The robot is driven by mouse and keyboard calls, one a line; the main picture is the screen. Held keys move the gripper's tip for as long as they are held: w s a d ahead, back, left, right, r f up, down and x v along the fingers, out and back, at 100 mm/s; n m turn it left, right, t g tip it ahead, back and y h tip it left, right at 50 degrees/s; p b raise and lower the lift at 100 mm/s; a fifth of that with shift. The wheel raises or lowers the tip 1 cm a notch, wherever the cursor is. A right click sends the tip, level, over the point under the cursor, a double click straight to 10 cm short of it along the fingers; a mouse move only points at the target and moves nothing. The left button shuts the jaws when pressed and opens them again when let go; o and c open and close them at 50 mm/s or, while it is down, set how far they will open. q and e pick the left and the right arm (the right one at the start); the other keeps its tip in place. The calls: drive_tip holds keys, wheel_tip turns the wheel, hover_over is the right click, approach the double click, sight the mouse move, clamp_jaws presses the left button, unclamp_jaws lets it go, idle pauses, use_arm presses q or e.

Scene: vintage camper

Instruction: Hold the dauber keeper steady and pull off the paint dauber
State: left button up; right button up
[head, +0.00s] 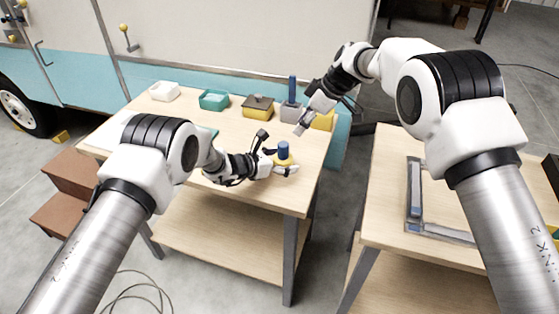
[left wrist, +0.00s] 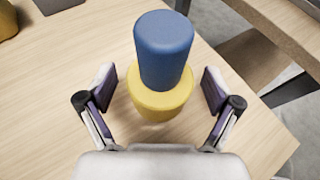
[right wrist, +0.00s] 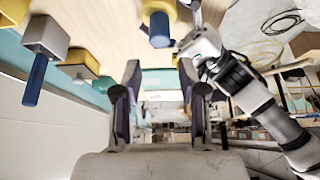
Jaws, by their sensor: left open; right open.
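The dauber keeper is a squat yellow cylinder (left wrist: 160,103) near the table's front right edge, also in the head view (head: 283,161). The paint dauber, a thick blue cylinder (left wrist: 163,48), stands upright in it; the head view (head: 283,149) and right wrist view (right wrist: 159,30) show it too. My left gripper (head: 280,168) is open low at the keeper, one finger on each side (left wrist: 159,90). Gaps show between fingers and keeper in the left wrist view. My right gripper (head: 304,115) is open and empty (right wrist: 161,78), above and behind the dauber, apart from it.
Along the table's back stand a white box (head: 164,91), a teal box (head: 213,100), a dark-lidded yellow box (head: 258,107), a grey block with a blue post (head: 291,108) and a yellow block (head: 323,121). A second table (head: 385,190) stands right, across a gap.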

sight(288, 147)
use_arm(q)
drive_tip(key=c, duration=1.4)
use_arm(e)
drive_tip(key=shift+o, duration=1.4)
drive_tip(key=shift+w+d, duration=0.1)
drive_tip(key=shift+w, duration=0.05)
use_arm(q)
drive_tip(key=shift+f, duration=0.1)
drive_tip(key=shift+s+a, duration=0.1)
drive_tip(key=shift+s, duration=0.05)
use_arm(e)
drive_tip(key=a+f+m+t, duration=0.1)
drive_tip(key=f+m, duration=0.1)
drive_tip(key=f, duration=0.1)
drive_tip(key=a+f+m+h, duration=0.1)
drive_tip(key=a+f+m, duration=0.1)
drive_tip(key=f, duration=0.1)
drive_tip(key=a+f+m+t, duration=0.1)
drive_tip(key=f+m, duration=0.1)
drive_tip(key=f, duration=0.2)
drive_tip(key=shift+w+a+t+h, duration=0.2)
drive_tip(key=shift+w+t+h, duration=0.1)
drive_tip(key=shift+w+h, duration=0.1)
clamp_jaws()
